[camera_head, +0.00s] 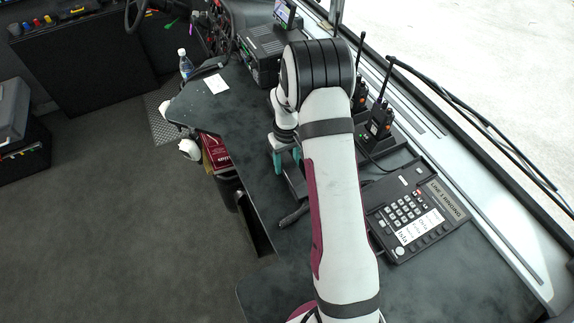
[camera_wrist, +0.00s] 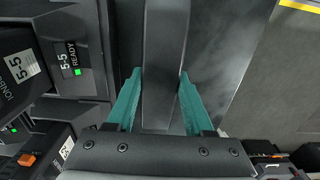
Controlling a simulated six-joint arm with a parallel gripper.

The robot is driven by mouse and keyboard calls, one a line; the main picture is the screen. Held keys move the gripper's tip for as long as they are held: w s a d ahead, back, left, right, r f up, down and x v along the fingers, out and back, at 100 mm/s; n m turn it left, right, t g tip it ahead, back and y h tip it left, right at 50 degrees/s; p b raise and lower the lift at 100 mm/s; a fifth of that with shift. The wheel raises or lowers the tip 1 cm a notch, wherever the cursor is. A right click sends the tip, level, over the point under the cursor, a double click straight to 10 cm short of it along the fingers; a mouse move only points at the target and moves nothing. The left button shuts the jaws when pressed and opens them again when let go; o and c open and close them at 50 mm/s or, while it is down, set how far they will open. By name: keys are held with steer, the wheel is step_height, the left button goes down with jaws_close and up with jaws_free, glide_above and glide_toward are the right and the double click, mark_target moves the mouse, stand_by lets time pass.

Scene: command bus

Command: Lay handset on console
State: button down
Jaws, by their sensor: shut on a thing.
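The phone console (camera_head: 386,190) with a keypad, white label and a "LINE 1 RINGING" sign lies on the dark counter at the right in the head view. My arm hides its left edge. My gripper (camera_head: 288,161) is left of the console, with its teal fingers pointing down. In the wrist view my gripper (camera_wrist: 160,76) is shut on the dark grey handset (camera_wrist: 163,40), one finger on each side. The handset (camera_head: 295,184) shows only partly in the head view, beside my arm. I cannot tell how high it is above the counter.
A bottle (camera_head: 185,66) and paper (camera_head: 216,84) are at the far left. The counter (camera_head: 455,285) is clear in front of the console.

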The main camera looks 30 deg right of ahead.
mark_target(289, 163)
steer(key=r, duration=0.9)
steer(key=shift+s+d+r, duration=0.15)
steer(key=shift+s+r, duration=0.15)
steer(key=shift+r, duration=0.05)
steer(key=s+d+r, duration=0.2)
steer(key=s+d, duration=0.1)
steer(key=s, duration=1.5)
steer(key=w+a+f, duration=0.3)
steer(key=a, duration=0.1)
steer(key=w+a+f, duration=0.4)
steer(key=shift+f, duration=0.1)
steer(key=f, duration=0.4)
steer(key=shift+w+a, duration=0.15)
steer(key=shift+w, duration=0.05)
steer(key=shift+f, duration=0.15)
steer(key=shift+f, duration=0.1)
